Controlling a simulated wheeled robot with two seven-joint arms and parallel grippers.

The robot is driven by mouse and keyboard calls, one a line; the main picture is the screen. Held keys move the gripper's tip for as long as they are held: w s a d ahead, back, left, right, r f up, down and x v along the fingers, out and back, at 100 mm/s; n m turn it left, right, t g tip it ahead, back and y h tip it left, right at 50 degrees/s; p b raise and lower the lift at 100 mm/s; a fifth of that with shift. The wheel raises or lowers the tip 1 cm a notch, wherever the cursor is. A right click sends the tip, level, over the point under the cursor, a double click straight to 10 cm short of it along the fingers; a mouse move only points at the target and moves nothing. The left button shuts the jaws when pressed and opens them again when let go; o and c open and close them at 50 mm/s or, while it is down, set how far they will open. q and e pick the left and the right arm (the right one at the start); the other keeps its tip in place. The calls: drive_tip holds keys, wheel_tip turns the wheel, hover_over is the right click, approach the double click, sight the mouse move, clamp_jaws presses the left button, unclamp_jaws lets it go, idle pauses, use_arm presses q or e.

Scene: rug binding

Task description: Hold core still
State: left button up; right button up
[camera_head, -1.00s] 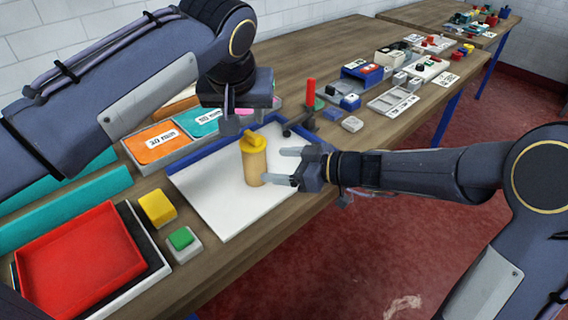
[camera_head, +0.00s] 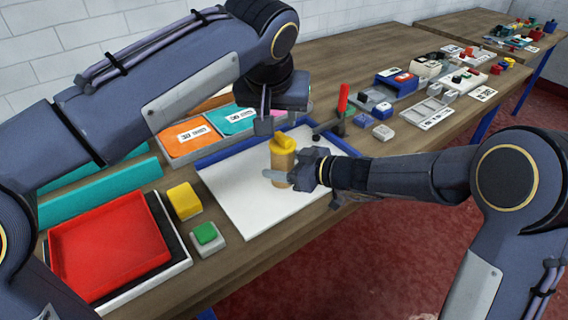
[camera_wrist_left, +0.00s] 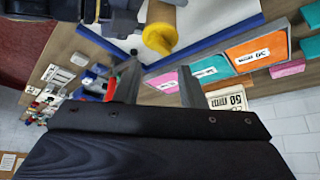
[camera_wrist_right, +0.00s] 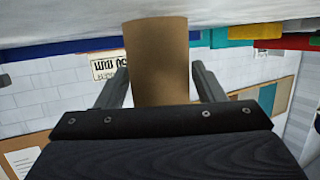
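The core, a tan cylinder (camera_head: 283,164) with a yellow piece (camera_head: 283,145) on top, stands upright on the white board (camera_head: 240,190). My right gripper (camera_head: 290,168) is at the core from the right, with one finger in front of it. In the right wrist view the core (camera_wrist_right: 158,62) lies between the open fingers (camera_wrist_right: 160,85), with a visible gap at its right side. My left gripper (camera_head: 264,126) is above and behind the core. In the left wrist view its fingers (camera_wrist_left: 158,85) are apart and empty, and the yellow piece (camera_wrist_left: 160,38) is beyond them.
A blue rail (camera_head: 215,154) edges the board. Orange (camera_head: 188,138) and teal (camera_head: 236,119) labelled packs lie behind it. A red tray (camera_head: 110,245), a yellow block (camera_head: 184,200) and a green button (camera_head: 205,233) are at left. A red-handled tool (camera_head: 342,100) stands at the right.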

sight(283, 136)
use_arm(q)
drive_tip(key=shift+o, duration=0.4)
use_arm(e)
drive_tip(key=c, duration=1)
use_arm(q)
wheel_tip(283, 136, up, 4)
drive_tip(key=w+d+n+g+y, duration=0.3)
drive_tip(key=n, duration=0.6)
drive_tip(key=x, duration=1.2)
drive_tip(key=shift+s+d+f, duration=0.15)
drive_tip(key=shift+s+f, duration=0.05)
drive_tip(key=shift+s, duration=0.1)
